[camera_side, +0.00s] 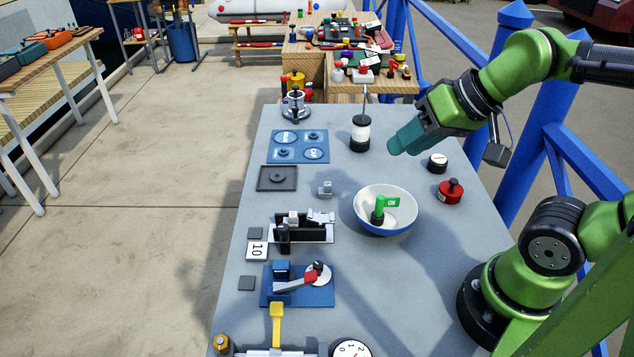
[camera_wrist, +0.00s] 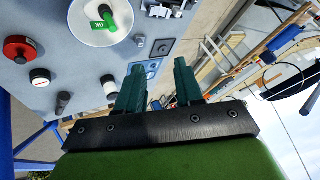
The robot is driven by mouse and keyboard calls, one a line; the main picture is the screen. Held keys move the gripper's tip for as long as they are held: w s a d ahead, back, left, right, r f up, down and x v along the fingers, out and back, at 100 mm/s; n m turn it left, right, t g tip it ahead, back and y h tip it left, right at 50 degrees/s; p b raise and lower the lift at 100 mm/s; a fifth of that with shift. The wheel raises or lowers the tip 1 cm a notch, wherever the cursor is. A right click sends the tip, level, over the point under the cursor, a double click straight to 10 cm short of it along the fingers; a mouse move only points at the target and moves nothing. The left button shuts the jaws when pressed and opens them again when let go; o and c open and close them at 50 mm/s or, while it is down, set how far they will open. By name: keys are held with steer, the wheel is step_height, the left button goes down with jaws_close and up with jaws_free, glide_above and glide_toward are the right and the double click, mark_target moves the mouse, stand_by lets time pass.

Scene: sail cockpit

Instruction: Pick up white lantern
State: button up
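A white bowl (camera_side: 360,212) holding a green-flagged item stands in front. A blue board (camera_side: 298,146) lies left of the lantern. Blue railing posts (camera_side: 540,160) stand close on the right.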

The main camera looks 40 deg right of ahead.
steer(key=w+d+m+g+h, duration=0.2)
steer(key=w+d, duration=0.9)
steer(key=n, duration=0.4)
glide_above(361, 119)
steer(key=shift+g+h, duration=0.3)
steer(key=shift+h, duration=0.1)
step_height(361, 119, down, 13)
steer(key=shift+r, duration=0.2)
jaws_close()
steer(key=shift+r, duration=0.1)
